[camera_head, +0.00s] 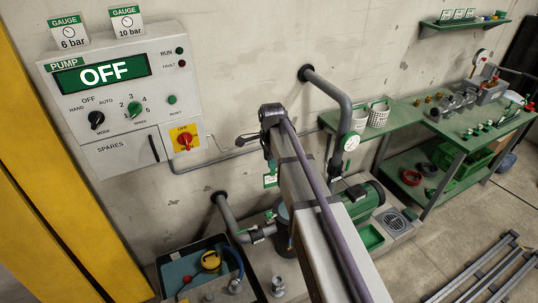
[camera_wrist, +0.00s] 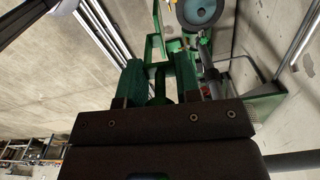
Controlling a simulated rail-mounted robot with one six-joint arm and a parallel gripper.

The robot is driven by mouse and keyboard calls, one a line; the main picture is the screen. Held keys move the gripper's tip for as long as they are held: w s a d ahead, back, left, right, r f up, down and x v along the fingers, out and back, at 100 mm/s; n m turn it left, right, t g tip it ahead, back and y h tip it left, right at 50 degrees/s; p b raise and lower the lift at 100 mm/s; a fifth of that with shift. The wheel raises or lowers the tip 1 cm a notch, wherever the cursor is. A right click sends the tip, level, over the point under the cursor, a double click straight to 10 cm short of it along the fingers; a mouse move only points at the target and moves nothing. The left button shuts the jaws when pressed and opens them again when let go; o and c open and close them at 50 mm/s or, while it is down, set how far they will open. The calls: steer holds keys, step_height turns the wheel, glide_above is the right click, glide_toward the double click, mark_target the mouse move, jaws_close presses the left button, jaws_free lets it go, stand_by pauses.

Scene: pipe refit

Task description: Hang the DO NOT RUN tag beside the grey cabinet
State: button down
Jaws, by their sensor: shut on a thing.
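The grey cabinet (camera_head: 125,90) is on the wall at the left of the head view. Its display (camera_head: 102,73) reads OFF, and a red-and-yellow switch (camera_head: 185,138) sits at its lower right. I cannot pick out a DO NOT RUN tag in either view. A small green-and-white label (camera_head: 270,181) shows below the arm's bend, but its writing is too small to read. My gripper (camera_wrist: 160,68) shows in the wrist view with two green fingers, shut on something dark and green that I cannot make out. The head view does not show the gripper clearly; my arm blocks part of the scene.
Pipes (camera_head: 345,100) with a round gauge (camera_head: 351,142) stand in front of the wall. A green pump motor (camera_head: 362,200) is below. A dark tray (camera_head: 165,272) of parts lies front left. A green bench (camera_head: 460,125) stands at right, and metal rails (camera_head: 490,268) lie on the floor.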

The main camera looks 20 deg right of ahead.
steer(key=w+a, duration=0.1)
steer(key=w, duration=0.4)
steer(key=w+a, duration=0.1)
steer(key=w, duration=0.4)
steer(key=w+a, duration=0.1)
steer(key=w, duration=0.5)
steer(key=shift+s+f+b, duration=0.1)
steer(key=shift+f+b, duration=0.55)
steer(key=shift+f, duration=0.05)
steer(key=shift+f+b, duration=0.3)
steer(key=c, duration=0.7)
jaws_free()
steer(key=shift+c, duration=0.2)
steer(key=shift+r, duration=0.15)
